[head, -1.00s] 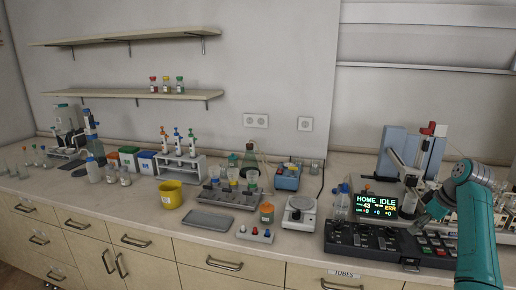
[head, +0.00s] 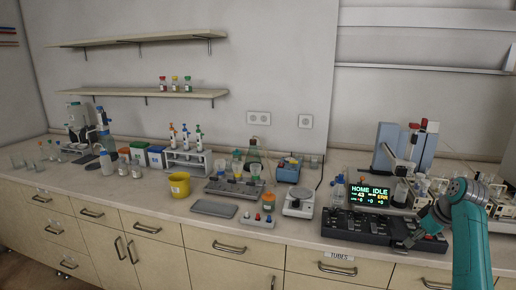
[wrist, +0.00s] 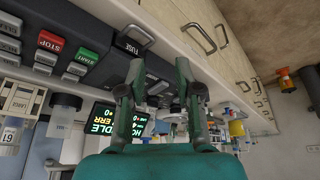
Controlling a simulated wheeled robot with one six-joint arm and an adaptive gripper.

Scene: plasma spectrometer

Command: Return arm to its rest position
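My teal arm stands at the right of the head view, bent over the front right of the bench. My gripper (head: 405,243) reaches down and left over the black control panel (head: 345,226). In the wrist view my gripper (wrist: 159,98) has its two dark fingers apart, with nothing between them. The panel with its red STOP key (wrist: 50,42) and green START key (wrist: 87,56) lies beside the fingers. The lit display (head: 370,194) reads HOME IDLE and ERR. Whether the fingertips touch the panel cannot be told.
Spectrometer parts and sample racks (head: 482,197) stand behind my arm. A balance (head: 299,203), a yellow bucket (head: 179,185) and a grey tray (head: 213,211) stand to the left. Drawers (head: 230,258) line the bench front. The space above the bench middle is free.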

